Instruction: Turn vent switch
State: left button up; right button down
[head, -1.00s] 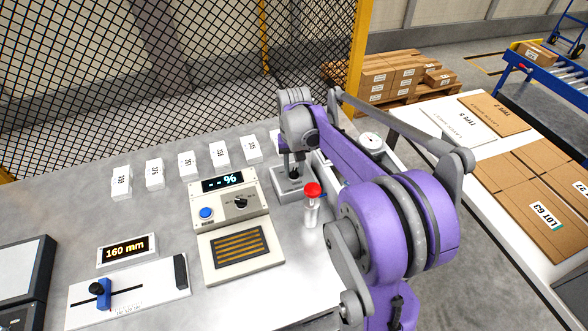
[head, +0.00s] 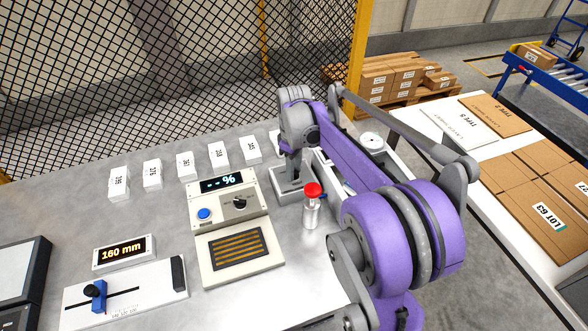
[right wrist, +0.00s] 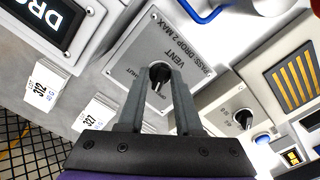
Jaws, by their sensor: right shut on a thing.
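In the head view my right gripper (head: 291,174) points down onto the grey vent box (head: 292,196), and hides the knob. My left gripper is not in view.
Left of the vent box stands a control box (head: 226,200) with a % display, blue button and black knob. Several white labelled blocks (head: 186,167) line the back. A mesh fence (head: 180,70) rises behind.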

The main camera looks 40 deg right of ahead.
jog(key=shift+n, duration=2.1)
jog(key=c, duration=0.6)
grip_release()
notch_tip(320, 180, up, 11)
jog(key=shift+f, duration=0.1)
